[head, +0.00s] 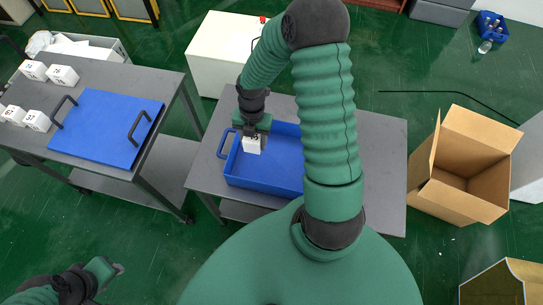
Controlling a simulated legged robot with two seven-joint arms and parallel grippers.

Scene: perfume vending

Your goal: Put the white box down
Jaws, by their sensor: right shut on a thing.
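The white box (252,145) with dark print shows at the left part of the blue tray (262,183) on the middle grey table (383,170). My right gripper (250,132) is shut on the white box from above. I cannot tell whether the box touches the tray floor. My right arm hides part of the tray's right side. My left gripper (117,269) is low at the left, above the floor and away from the tables; its fingers are too small to read.
A second table at left holds a blue lid-like tray (107,128) with dark handles and several white boxes (63,76). A white cabinet (222,52) stands behind the middle table. An open cardboard box (462,168) is on the floor at right.

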